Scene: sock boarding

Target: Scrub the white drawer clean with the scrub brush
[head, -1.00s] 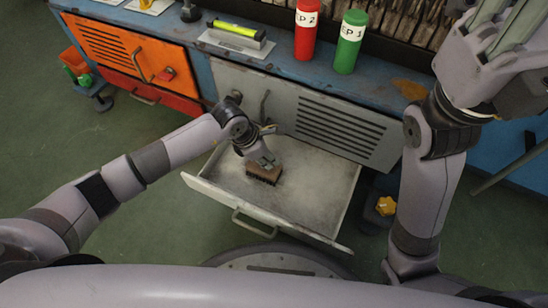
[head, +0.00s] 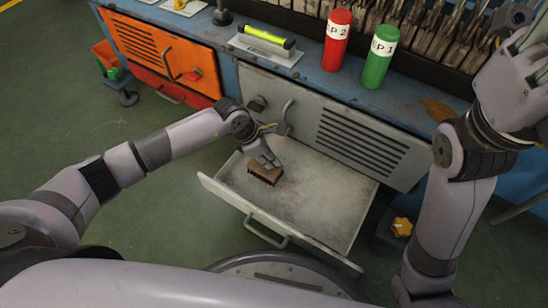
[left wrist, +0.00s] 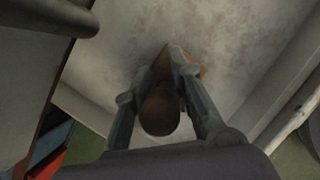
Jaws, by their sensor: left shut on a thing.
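The white drawer (head: 320,215) is pulled out below the grey cabinet door, with grey smudges over its floor. The scrub brush (head: 265,176), a brown block with dark bristles, is in the drawer's left part. My left gripper (head: 268,160) is shut on the brush from above. The left wrist view shows the fingers around the brush's rounded brown handle (left wrist: 160,108) over the smudged drawer floor (left wrist: 225,45). Whether the bristles touch the floor is hard to tell. My right gripper (head: 520,85) is raised at the right edge, partly cut off, its fingers unclear.
A blue workbench (head: 300,62) stands behind, with a red bottle (head: 337,42), a green bottle (head: 380,62) and a yellow-green level (head: 266,35). An orange cabinet door (head: 165,55) is at left.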

